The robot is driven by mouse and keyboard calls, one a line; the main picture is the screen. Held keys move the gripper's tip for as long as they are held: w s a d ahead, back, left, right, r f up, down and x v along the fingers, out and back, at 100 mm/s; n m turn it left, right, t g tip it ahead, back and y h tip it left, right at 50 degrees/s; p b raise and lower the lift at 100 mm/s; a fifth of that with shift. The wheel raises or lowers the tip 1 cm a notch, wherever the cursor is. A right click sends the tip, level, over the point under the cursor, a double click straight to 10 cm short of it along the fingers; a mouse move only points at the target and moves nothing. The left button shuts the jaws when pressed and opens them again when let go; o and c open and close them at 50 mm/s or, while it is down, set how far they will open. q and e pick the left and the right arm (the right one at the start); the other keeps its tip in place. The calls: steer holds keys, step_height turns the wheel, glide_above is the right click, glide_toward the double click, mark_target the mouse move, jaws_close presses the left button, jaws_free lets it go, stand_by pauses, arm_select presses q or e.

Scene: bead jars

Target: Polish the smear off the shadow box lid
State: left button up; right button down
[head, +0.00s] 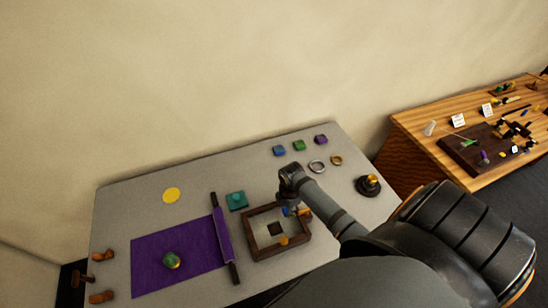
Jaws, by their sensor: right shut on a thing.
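The shadow box (250,246) is a brown wooden frame on the grey table, with a pale inside. A dark square patch (275,229) shows in its middle and a small orange thing (284,240) near its front side. I cannot tell whether a smear shows on the lid. My right gripper (291,209) is at the box's back right corner, shut on a small blue thing (286,212). The gripper hides most of that thing, and I cannot tell whether it touches the lid. My left gripper is not in view.
A purple mat (150,250) holds a green round thing (171,261), with a rolled purple bar (222,235) beside it. Blue, green and purple blocks, two rings and a dark round stand (368,186) lie behind and right. A wooden table (410,135) stands further right.

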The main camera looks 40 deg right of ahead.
stand_by(0.5)
steer(key=shift+w+a, duration=0.2)
steer(key=shift+a, duration=0.75)
steer(key=shift+w+a, duration=0.2)
steer(key=shift+a, duration=0.75)
steer(key=shift+w+a, duration=0.25)
steer(key=shift+a, duration=0.75)
steer(key=shift+w+a, duration=0.25)
steer(key=shift+a, duration=0.75)
steer(key=shift+r, duration=0.1)
step_height(320, 180, up, 7)
